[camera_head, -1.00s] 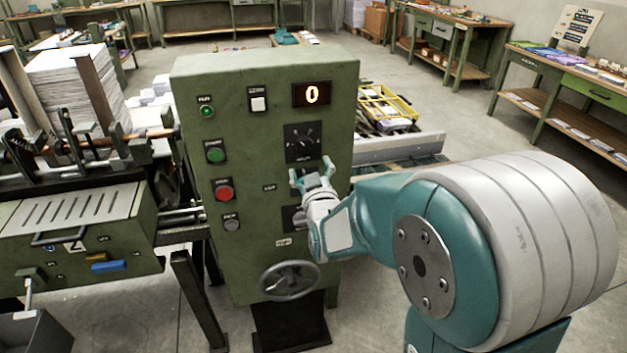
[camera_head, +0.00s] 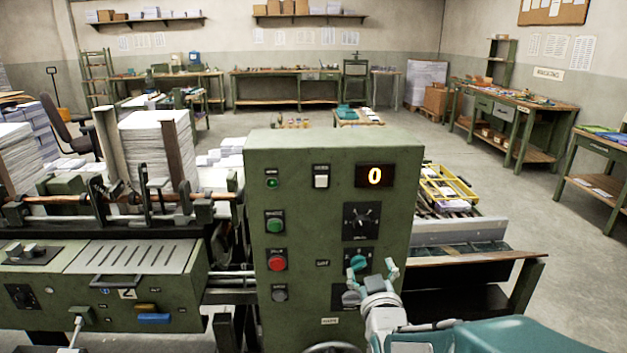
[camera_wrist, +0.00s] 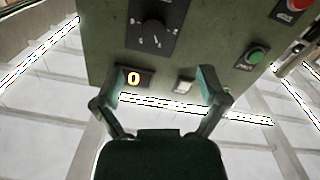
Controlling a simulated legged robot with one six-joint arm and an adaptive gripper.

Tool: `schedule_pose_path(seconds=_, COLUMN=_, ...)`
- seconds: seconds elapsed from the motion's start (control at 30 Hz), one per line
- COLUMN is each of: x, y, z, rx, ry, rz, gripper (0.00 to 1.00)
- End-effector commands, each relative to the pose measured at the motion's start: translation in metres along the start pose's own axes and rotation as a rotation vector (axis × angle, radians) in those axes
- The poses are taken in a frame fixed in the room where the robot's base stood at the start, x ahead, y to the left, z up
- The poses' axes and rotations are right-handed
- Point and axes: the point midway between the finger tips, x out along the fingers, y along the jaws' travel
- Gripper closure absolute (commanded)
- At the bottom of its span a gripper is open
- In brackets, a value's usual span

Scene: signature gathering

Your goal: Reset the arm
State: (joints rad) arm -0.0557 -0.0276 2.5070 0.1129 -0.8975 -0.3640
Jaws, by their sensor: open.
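My gripper (camera_head: 375,271) is in front of the green control cabinet (camera_head: 335,165), near its lower right knobs. In the wrist view my gripper (camera_wrist: 160,92) has its two teal-padded fingers spread wide with nothing between them. The cabinet face fills the upper part of that view. The lit display (camera_head: 375,176) reads 0. A dark dial (camera_head: 361,221) sits below it. Part of the lower right of the panel is hidden behind my fingers.
A green button (camera_head: 274,222) and a red button (camera_head: 277,261) are on the cabinet's left side. A gathering machine with a tall paper stack (camera_head: 158,150) stands to the left. A yellow crate (camera_head: 446,187) lies behind on the right. Open floor lies beyond.

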Motion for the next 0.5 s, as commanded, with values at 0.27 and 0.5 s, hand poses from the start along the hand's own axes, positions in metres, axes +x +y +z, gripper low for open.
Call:
schedule_pose_path(seconds=0.27, x=-0.037, y=0.000, z=-0.003, rx=0.093, ry=-0.276, rz=-0.110, gripper=0.07)
schedule_pose_path(seconds=0.5, x=-0.092, y=0.002, z=0.002, rx=0.158, ry=-0.536, rz=-0.172, gripper=0.07)
